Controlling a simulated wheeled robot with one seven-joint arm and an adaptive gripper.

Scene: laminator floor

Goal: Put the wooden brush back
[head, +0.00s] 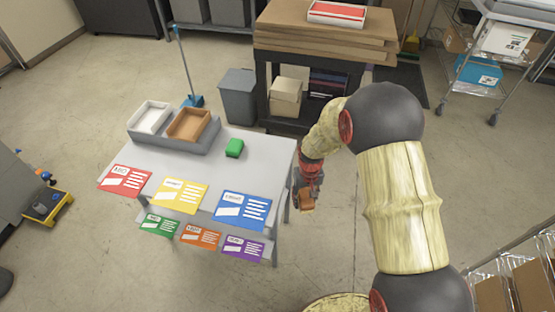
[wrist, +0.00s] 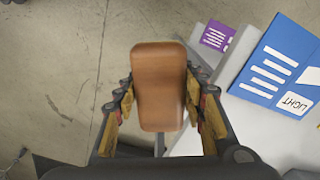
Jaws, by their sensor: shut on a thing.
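The wooden brush (wrist: 158,85) shows in the wrist view as a brown block with rounded corners, upright in the picture between my two fingers. In the head view it is a small brown piece (head: 307,202) below the fingers. My gripper (head: 307,190) is shut on it, just off the right edge of the grey table (head: 265,158), above the floor side. Any bristles are hidden. On the table's back left, a grey stand (head: 175,140) holds a white tray (head: 150,117) and a brown tray (head: 188,125).
A green block (head: 234,148) lies right of the trays. Red (head: 125,181), yellow (head: 180,194) and blue (head: 243,208) cards line the table's front, with smaller cards below. A grey bin (head: 238,97) and a cardboard-topped bench (head: 320,45) stand behind.

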